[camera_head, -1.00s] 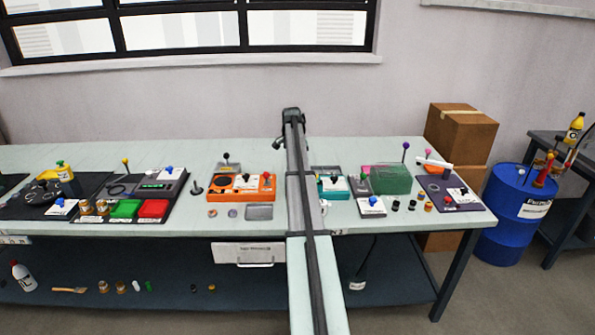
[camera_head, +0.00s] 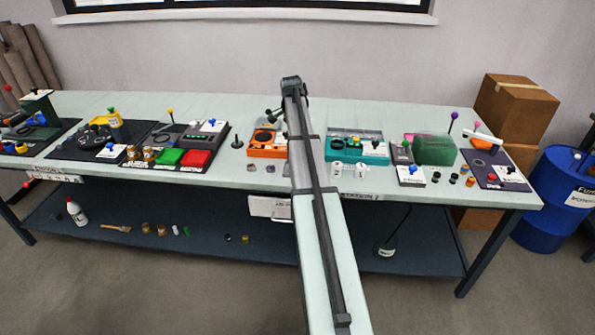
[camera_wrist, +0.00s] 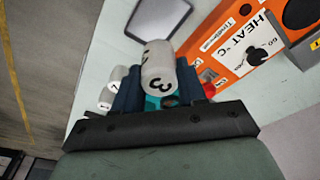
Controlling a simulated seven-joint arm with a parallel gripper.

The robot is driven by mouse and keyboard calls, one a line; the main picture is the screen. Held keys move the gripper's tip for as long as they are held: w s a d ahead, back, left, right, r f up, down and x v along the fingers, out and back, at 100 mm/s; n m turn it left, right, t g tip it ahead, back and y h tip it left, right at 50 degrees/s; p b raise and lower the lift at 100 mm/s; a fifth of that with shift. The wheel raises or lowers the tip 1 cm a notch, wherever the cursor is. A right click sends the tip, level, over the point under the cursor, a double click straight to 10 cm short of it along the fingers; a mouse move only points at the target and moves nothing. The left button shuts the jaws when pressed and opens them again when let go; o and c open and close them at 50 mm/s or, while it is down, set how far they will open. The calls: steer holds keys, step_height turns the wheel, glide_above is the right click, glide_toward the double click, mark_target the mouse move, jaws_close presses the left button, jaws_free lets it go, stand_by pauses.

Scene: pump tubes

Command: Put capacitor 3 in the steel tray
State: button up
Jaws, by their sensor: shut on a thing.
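Capacitor 3 (camera_wrist: 158,68), a white cylinder with a black "3", is in my gripper (camera_wrist: 158,92) in the wrist view. The two blue fingers are shut on its sides, and its far end sticks out past them. The steel tray (camera_wrist: 157,14), a flat grey plate with a dark rim, lies ahead of the capacitor at the top of the wrist view, beside the orange heat unit. It looks empty where visible. In the head view my arm hides the tray, the held capacitor and the fingers.
The orange heat unit (camera_wrist: 232,48) stands right of the tray; it also shows in the head view (camera_head: 266,144). Two white cylinders (camera_head: 336,169) (camera_head: 361,171) stand before the teal unit (camera_head: 357,147). Small round parts (camera_head: 251,167) lie before the orange unit. The bench edge is close in front.

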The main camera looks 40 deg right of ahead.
steer(key=shift+a+f, duration=0.25)
steer(key=shift+a, duration=0.1)
steer(key=shift+f, duration=0.35)
step_height(320, 180, down, 9)
steer(key=shift+r, duration=0.1)
steer(key=shift+f, duration=0.2)
steer(key=o, duration=1.1)
steer(key=shift+r, duration=0.15)
steer(key=r, duration=0.4)
steer(key=a+r, duration=0.1)
steer(key=r, duration=0.7)
steer(key=shift+a, duration=0.4)
